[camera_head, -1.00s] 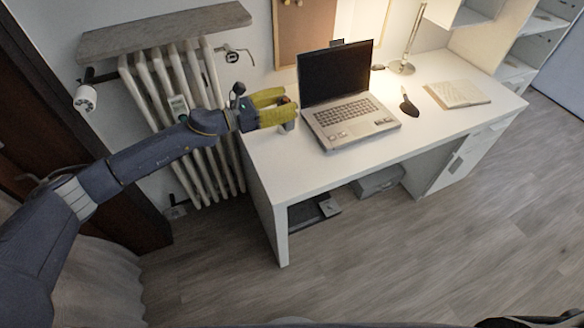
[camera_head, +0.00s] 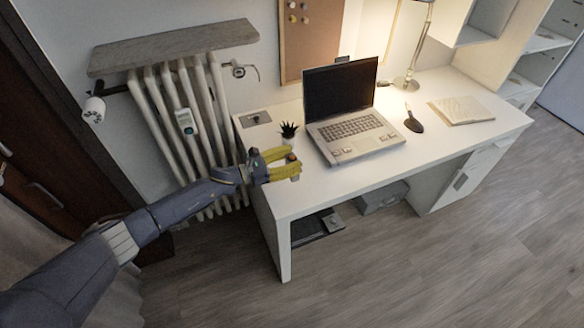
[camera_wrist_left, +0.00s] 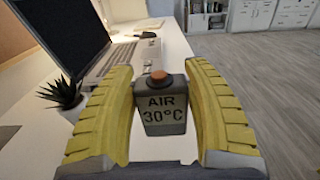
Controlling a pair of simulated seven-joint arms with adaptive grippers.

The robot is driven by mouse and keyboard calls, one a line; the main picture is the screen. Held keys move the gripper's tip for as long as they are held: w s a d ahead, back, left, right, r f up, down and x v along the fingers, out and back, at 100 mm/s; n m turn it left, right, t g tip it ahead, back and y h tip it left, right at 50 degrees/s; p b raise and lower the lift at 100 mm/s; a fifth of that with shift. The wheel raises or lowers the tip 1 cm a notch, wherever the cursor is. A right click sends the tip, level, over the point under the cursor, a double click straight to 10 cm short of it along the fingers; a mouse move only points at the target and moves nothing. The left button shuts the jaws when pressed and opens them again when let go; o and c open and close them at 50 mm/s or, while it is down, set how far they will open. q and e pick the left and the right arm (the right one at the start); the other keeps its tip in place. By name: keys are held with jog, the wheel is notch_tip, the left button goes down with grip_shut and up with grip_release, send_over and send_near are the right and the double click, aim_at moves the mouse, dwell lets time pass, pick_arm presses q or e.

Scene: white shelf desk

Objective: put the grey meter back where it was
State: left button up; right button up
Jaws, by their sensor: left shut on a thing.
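The grey meter (camera_wrist_left: 165,118) faces the left wrist view, reading "AIR 30°C", with an orange knob on top. In the head view the grey meter (camera_head: 293,159) shows only as a small piece between yellow fingers, near the desk's left front edge. My left gripper (camera_head: 288,164) is shut on it, one finger on each side; the meter is upright in the wrist view. I cannot tell whether it touches the white desk (camera_head: 340,185). My right gripper is not in view.
A small dark plant (camera_head: 289,131) stands just behind the gripper, left of the open laptop (camera_head: 345,115). A flat grey plate (camera_head: 255,118) lies at the desk's back left corner.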

pick_arm(q)
jog(key=shift+f, duration=2.05)
jog(key=shift+f, duration=0.1)
jog(key=o, duration=1.3)
